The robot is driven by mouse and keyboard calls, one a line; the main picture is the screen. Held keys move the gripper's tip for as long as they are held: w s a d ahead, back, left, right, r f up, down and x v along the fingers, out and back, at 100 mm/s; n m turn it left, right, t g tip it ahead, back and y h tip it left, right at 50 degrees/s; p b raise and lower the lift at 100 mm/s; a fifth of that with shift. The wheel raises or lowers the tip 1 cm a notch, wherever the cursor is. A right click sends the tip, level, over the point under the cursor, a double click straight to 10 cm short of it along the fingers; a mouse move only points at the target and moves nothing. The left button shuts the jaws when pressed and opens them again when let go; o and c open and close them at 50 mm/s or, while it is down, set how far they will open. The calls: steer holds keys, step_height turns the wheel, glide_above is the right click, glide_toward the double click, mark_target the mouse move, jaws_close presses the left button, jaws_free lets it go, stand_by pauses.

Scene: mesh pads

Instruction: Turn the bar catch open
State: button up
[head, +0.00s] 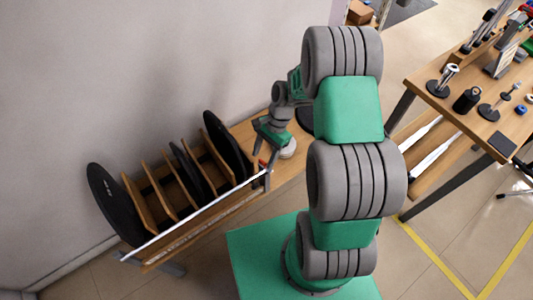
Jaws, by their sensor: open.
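The rack (160,256) stands low against the wall, with a long silver bar (195,217) running along its front edge. The bar's right end meets a small upright fitting (267,180) with a red spot (262,164), which appears to be the catch; its detail is too small to read. My gripper (268,146) is open, pointing down just above and behind this right end. I cannot tell whether it touches anything. My own arm hides part of the area to the right.
Black round pads (110,205) and several wooden dividers (158,188) stand upright in the rack. A pale rounded thing (288,149) sits beside my gripper. A wall is close behind. A wooden table (425,78) with tools stands at the right; floor in front is clear.

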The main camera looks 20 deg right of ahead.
steer(key=v, duration=0.7)
steer(key=shift+r, duration=0.15)
steer(key=x, duration=0.8)
steer(key=shift+s+p, duration=0.2)
steer(key=shift+p, duration=0.1)
jaws_close()
